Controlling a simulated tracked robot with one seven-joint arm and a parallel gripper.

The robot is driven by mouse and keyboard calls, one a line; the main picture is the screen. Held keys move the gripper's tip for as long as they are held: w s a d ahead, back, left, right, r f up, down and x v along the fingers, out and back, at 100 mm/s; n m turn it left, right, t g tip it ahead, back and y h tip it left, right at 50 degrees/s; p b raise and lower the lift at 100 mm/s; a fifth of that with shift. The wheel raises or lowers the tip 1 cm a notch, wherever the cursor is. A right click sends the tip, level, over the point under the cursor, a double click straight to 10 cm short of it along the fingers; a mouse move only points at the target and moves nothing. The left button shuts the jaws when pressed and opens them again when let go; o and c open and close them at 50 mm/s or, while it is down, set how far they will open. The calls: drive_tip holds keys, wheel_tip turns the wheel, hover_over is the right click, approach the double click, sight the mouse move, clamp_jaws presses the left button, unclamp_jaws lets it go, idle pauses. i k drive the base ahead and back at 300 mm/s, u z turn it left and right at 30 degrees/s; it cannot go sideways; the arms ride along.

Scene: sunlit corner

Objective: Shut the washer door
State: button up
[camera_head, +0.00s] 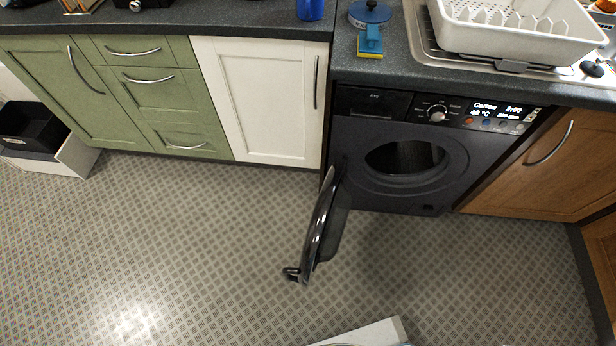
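The black washer (440,185) stands under the counter at the centre right, its lit display reading "Cotton" and 40 °C. Its round door (322,225) is wide open, hinged at the left of the opening and swung out over the floor towards me. I see the door almost edge-on, with a small catch or handle at its lower free end. The drum opening (405,157) is uncovered and looks dark inside. My gripper is not in view.
A pale flat-topped thing (368,333) shows at the bottom edge, cut off. A black and white box (45,140) stands on the floor at the left. A dish rack (520,30), sponge (370,43) and blue can sit on the counter. The patterned floor (190,240) left of the door is clear.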

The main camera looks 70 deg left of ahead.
sight(330, 213)
drive_tip(key=u, duration=0.05)
drive_tip(key=k, duration=1.3)
drive_tip(key=u, duration=1.65)
drive_tip(key=i, duration=1.05)
drive_tip(key=z, duration=0.8)
drive_tip(key=k, duration=0.1)
drive_tip(key=u, duration=0.2)
